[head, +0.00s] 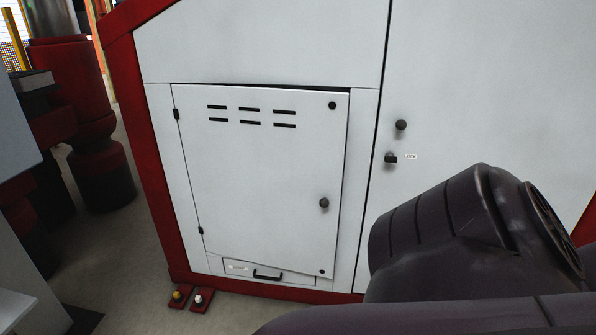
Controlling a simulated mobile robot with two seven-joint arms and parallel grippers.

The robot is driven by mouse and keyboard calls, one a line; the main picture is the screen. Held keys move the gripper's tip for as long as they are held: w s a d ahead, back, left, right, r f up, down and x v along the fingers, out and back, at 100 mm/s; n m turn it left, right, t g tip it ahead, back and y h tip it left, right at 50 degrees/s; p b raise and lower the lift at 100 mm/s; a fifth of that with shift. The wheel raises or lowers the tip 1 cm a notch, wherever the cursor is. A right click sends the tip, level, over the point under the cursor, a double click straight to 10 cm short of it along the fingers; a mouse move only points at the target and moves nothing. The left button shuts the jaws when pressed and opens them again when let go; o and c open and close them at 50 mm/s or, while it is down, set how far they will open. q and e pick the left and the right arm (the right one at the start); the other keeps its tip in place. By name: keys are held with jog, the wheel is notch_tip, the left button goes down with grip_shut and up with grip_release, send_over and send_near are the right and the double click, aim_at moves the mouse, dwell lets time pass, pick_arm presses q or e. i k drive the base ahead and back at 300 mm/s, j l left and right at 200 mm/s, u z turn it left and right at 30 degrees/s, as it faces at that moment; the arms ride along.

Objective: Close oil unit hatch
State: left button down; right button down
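The oil unit hatch (262,175) is a white door low in the white machine front, in the middle of the head view. It has hinges on its left edge, several dark vent slots near the top and a round dark knob (324,203) at its right side. A thin dark gap shows along its top edge, and its lower right corner hangs over the panel below, so it looks slightly ajar. Neither gripper shows in this view. A dark arm link of mine fills the lower right, apart from the hatch in the picture.
A taller white panel (480,90) with a knob and a latch labelled LOCK (391,159) is right of the hatch. A drawer handle (267,275) is below. Two small floor buttons (190,298) stand at the red frame's foot. Red machinery (80,95) is at left; grey floor lies between.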

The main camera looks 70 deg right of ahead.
aim_at(266, 165)
jog(key=i+l+z, duration=0.1)
jog(key=i+z, duration=0.45)
jog(key=i, duration=0.25)
jog(key=z, duration=1.15)
